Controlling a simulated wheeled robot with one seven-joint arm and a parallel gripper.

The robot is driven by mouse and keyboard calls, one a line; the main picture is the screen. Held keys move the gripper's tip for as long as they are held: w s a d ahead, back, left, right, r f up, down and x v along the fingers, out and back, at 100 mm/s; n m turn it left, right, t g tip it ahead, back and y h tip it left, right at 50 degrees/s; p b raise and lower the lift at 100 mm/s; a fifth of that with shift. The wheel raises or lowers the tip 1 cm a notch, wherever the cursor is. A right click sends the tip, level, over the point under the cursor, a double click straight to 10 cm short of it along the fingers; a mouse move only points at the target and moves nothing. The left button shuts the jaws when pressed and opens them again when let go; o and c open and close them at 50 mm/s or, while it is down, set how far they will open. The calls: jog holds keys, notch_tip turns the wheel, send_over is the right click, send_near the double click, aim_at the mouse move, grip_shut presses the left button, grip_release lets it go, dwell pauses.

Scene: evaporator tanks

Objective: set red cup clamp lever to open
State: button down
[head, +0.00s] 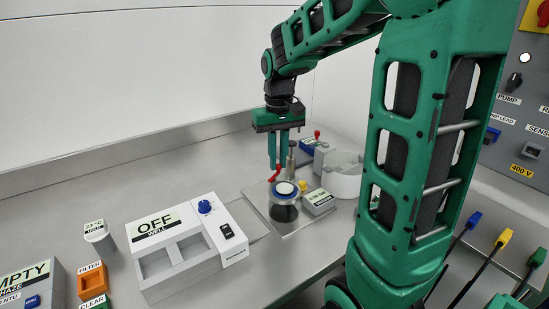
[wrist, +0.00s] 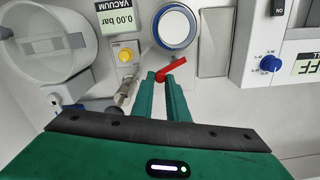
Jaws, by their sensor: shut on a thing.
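The red cup clamp lever (head: 275,174) stands beside a dark glass cup (head: 285,211) with a blue-rimmed, pale round top. My gripper (head: 278,166) points down and its green fingers are closed on the lever's end. In the wrist view, the fingertips (wrist: 163,77) hold the lever's rounded end, and the red lever arm (wrist: 178,68) slants up and right from them. The round top of the cup (wrist: 176,27) lies just beyond the lever. The part of the lever between the fingers is hidden.
A vacuum readout box (head: 319,201) and a yellow knob (wrist: 126,54) sit next to the cup. A metal cylinder (wrist: 127,92) stands close to the fingers. A white round vessel (head: 340,172) is behind right. The white OFF unit (head: 185,245) is front left. Open bench lies at the back left.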

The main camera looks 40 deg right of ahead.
jog(key=m, duration=0.2)
jog(key=s+m, duration=0.1)
jog(key=m, duration=0.2)
jog(key=shift+s+a+m, duration=0.1)
jog(key=shift+s+m, duration=0.2)
jog(key=shift+m, duration=0.1)
dwell(0.4)
jog(key=c, duration=1.7)
grip_release()
jog(key=shift+m, duration=0.3)
notch_tip(320, 180, up, 11)
jog(key=shift+f, duration=0.1)
jog(key=shift+f, duration=0.1)
